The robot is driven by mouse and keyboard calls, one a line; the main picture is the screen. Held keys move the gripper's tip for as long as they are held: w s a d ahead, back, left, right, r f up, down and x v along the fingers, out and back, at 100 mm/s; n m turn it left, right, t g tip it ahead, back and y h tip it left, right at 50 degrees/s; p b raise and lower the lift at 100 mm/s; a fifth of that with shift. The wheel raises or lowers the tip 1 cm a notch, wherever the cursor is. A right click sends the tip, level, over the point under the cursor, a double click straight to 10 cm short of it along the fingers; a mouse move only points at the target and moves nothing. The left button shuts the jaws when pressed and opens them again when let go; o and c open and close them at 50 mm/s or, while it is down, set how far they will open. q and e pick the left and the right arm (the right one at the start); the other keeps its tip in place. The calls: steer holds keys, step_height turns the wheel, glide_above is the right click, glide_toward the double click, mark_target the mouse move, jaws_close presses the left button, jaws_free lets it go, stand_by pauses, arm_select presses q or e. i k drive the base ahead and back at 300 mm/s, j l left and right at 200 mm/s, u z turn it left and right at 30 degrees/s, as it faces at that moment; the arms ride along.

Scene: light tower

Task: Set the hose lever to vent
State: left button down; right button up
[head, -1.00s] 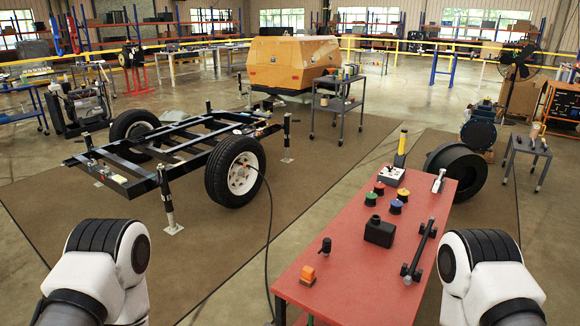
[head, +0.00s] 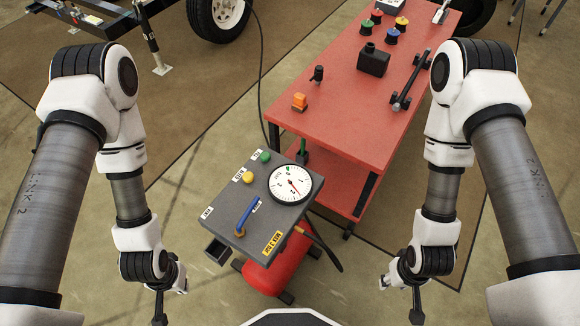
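The hose lever (head: 247,214) is a blue handle on the dark grey top panel (head: 222,230) of a small unit low in front of me.
The panel also bears a round white gauge (head: 290,183), a green knob (head: 265,156) and a yellow knob (head: 248,178). A red tank (head: 270,274) is beneath, with a dark hose (head: 322,245) at right. A red table (head: 345,120) stands just behind.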

mark_target(256, 201)
steer(key=k+l+z, duration=0.1)
steer(key=k+l, duration=0.15)
steer(key=k+l+z, duration=0.15)
steer(key=l, duration=0.3)
steer(key=k+l+z, duration=0.1)
steer(key=k+l, duration=0.2)
steer(key=l, duration=0.1)
